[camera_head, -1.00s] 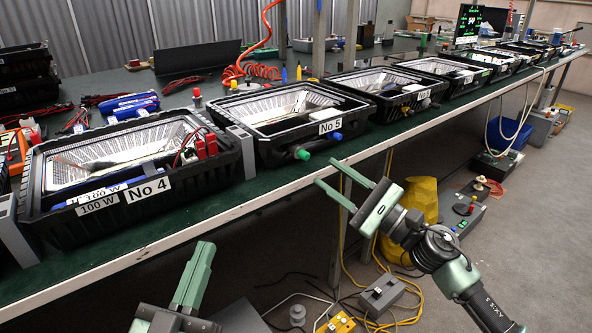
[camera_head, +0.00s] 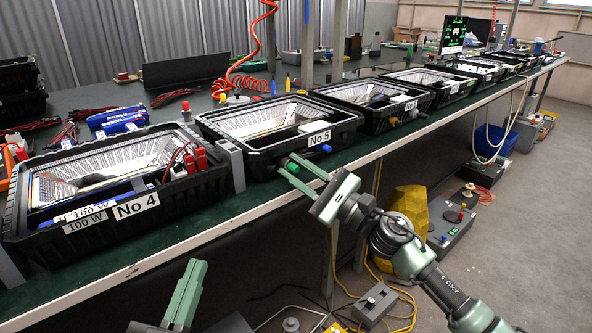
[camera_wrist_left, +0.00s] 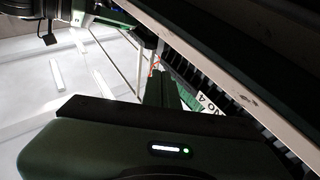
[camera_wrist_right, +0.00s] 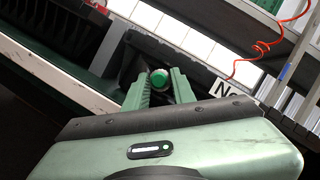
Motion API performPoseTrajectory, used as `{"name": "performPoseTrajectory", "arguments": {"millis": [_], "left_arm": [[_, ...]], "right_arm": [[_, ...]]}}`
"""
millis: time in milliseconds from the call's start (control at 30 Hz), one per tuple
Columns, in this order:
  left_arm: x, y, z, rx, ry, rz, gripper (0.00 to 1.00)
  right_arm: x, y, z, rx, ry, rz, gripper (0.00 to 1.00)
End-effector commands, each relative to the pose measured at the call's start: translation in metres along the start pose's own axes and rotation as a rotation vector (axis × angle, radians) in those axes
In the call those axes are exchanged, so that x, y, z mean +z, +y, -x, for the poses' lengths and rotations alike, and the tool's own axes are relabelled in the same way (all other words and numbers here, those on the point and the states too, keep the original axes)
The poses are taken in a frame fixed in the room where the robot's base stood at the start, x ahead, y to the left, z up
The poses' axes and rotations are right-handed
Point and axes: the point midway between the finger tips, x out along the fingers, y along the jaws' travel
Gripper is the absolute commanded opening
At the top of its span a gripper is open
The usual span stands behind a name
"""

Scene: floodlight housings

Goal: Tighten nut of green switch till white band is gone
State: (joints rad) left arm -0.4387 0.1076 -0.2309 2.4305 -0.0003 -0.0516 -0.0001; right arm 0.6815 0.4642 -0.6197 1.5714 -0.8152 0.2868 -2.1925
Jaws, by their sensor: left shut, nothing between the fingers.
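The green switch (camera_wrist_right: 159,78) is on the front wall of the black housing No 5 (camera_head: 262,163). In the right wrist view its round face shows between the fingertips of my right gripper (camera_wrist_right: 159,88). The fingers are apart, one on each side, with a small gap visible around the switch. In the head view my right gripper (camera_head: 307,178) is at the housing's front wall and largely hides the switch.
A blue switch (camera_head: 325,149) sits right of the green one on the same housing. Housing No 4 (camera_head: 40,235) stands at left, with a grey block (camera_head: 231,165) between the two. The table's pale front edge (camera_head: 215,227) runs below the housings. More housings continue to the right.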

Motion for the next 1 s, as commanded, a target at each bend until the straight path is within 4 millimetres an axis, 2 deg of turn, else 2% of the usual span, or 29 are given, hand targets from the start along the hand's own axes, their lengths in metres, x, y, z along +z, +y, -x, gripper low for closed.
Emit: {"name": "performPoseTrajectory", "arguments": {"millis": [333, 500, 667, 800, 1000], "left_arm": [[-0.003, 0.000, 0.001, 0.001, 0.026, 0.001, 0.00], [-0.021, 0.003, 0.001, 0.006, 0.116, 0.005, 0.00], [-0.027, 0.004, 0.001, 0.007, 0.146, 0.006, 0.00], [-0.024, 0.003, 0.001, 0.006, 0.125, 0.005, 0.00], [-0.009, 0.001, -0.001, 0.002, 0.041, 0.002, 0.00]], "right_arm": [[0.000, 0.001, 0.000, -0.020, -0.001, -0.048, 0.00], [0.000, 0.003, 0.001, -0.057, -0.001, -0.138, 0.00], [0.000, 0.003, 0.000, -0.103, -0.001, -0.250, 0.00], [0.001, 0.003, 0.000, -0.142, -0.002, -0.348, 0.00], [0.001, 0.003, 0.000, -0.192, 0.000, -0.464, 0.00]]}}
